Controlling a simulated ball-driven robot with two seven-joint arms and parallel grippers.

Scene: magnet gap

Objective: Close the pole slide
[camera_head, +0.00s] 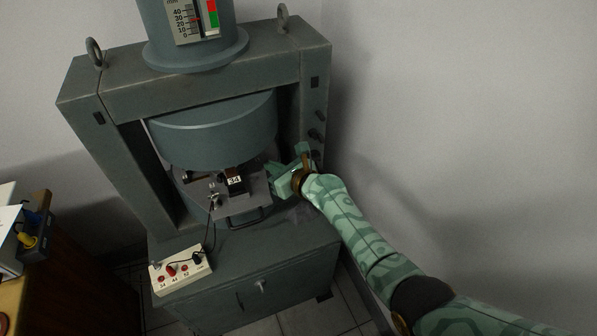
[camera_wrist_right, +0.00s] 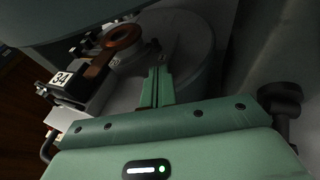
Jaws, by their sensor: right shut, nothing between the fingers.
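The pole slide (camera_head: 240,203) is a grey metal plate carrying a block marked 34, with a dark bar handle (camera_head: 245,219) on its front edge. It sticks out toward the front from the gap under the big upper pole (camera_head: 215,130). In the right wrist view the 34 block (camera_wrist_right: 64,80) is at the left, beside a copper-coloured ring (camera_wrist_right: 122,38). My right gripper (camera_head: 273,180) is shut and empty at the right side of the slide; I cannot tell if it touches it. Its shut fingers (camera_wrist_right: 157,85) point toward the gap in the wrist view. My left gripper is not in view.
The magnet's grey frame (camera_head: 85,105) surrounds the gap, with knobs on its right post (camera_head: 317,135). A white box with red sockets (camera_head: 180,270) sits on the cabinet top (camera_head: 290,235), cabled to the slide. A wooden table (camera_head: 75,260) stands at left.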

